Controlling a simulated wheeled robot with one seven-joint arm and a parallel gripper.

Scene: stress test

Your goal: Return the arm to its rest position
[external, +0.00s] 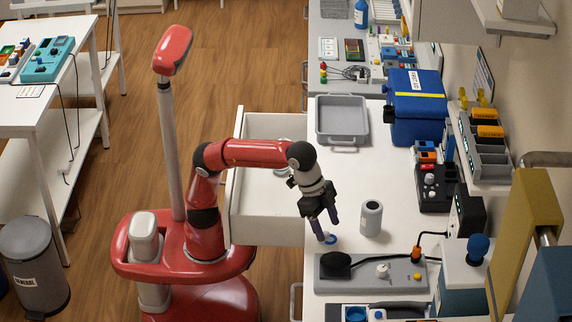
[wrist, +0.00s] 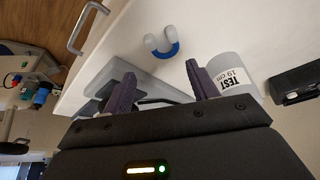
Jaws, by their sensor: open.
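My gripper (external: 328,226) points down over the white bench (external: 342,184), close to its front edge. In the wrist view its two purple fingers stand apart with nothing held between them (wrist: 160,90). The red arm is bent at the elbow and reaches from my base out over the bench.
A grey cylinder (external: 371,218) labelled TEST stands right of my gripper. A grey panel (external: 370,273) with a black knob lies in front. An open white drawer (external: 268,215) sticks out below my arm. A grey tray (external: 342,121) and blue case (external: 416,108) stand farther back.

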